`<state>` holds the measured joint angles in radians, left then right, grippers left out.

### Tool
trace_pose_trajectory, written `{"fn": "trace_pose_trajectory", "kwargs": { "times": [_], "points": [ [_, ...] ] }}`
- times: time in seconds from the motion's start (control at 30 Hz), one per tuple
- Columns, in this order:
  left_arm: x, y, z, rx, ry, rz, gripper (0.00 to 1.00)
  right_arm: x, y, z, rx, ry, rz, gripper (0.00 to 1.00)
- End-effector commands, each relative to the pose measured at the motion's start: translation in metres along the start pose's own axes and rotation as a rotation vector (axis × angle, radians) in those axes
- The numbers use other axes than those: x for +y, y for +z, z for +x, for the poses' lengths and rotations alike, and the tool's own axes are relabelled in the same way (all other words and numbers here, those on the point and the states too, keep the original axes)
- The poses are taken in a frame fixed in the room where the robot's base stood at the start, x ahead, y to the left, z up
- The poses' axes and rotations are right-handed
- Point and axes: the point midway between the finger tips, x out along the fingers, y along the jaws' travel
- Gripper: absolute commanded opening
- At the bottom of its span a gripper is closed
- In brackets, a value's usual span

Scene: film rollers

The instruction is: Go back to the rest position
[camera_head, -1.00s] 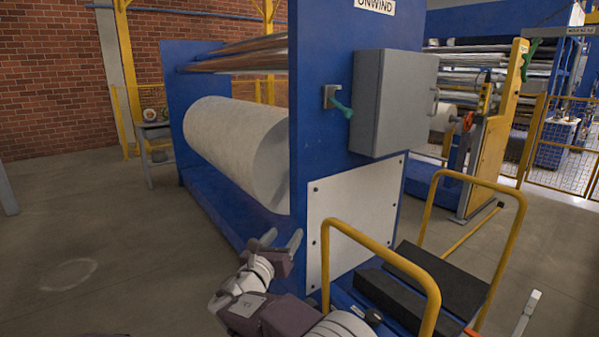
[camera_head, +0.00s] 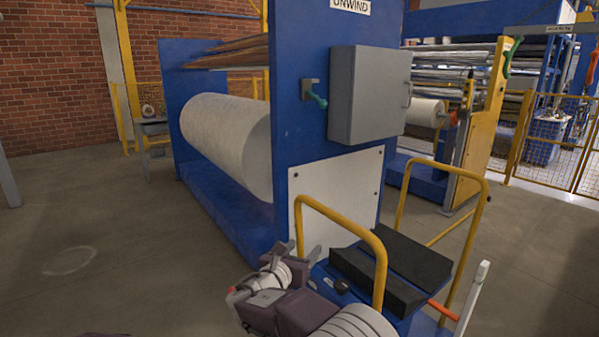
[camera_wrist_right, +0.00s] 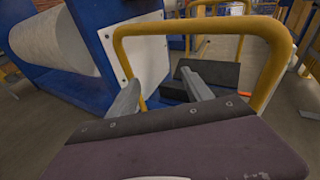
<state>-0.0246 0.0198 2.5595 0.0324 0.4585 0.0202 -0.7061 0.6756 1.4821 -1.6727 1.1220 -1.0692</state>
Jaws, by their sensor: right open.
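My right gripper (camera_wrist_right: 162,95) is open and empty. In the right wrist view its two grey fingers stand apart, with the yellow rail (camera_wrist_right: 200,26) of the cart behind and above them. In the head view my right arm comes in from the bottom, and the right gripper (camera_head: 262,268) is in front of the lower part of the blue unwind stand (camera_head: 300,160). It is left of the cart's yellow handle (camera_head: 350,228). My left gripper does not show.
A large pale roll (camera_head: 225,140) hangs in the unwind stand. The cart with black pads (camera_head: 365,283) stands close to my right arm. A grey box (camera_head: 370,95) and a teal-handled lever (camera_head: 316,98) are on the stand. Open floor (camera_head: 90,220) lies to the left.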

Motion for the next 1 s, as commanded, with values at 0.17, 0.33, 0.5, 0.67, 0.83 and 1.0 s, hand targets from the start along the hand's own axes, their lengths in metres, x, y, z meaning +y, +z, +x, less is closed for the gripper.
{"fn": "trace_pose_trajectory", "kwargs": {
  "times": [0.17,0.33,0.5,0.67,0.83,1.0],
  "points": [
    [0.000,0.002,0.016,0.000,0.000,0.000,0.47,-0.041,-0.047,0.014,0.141,-0.080,0.129,0.59],
    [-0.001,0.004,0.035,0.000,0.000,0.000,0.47,-0.094,-0.111,0.017,0.325,-0.213,0.337,0.59],
    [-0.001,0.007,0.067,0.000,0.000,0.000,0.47,-0.170,-0.209,-0.006,0.559,-0.488,0.727,0.59],
    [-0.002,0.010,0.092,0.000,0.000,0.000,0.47,-0.220,-0.287,-0.053,0.700,-0.819,1.171,0.59],
    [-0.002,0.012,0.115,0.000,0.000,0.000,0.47,-0.245,-0.340,-0.099,0.722,-1.142,1.581,0.59],
    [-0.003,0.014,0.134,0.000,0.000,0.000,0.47,-0.256,-0.377,-0.133,0.651,-1.441,1.949,0.59]
  ]
}}
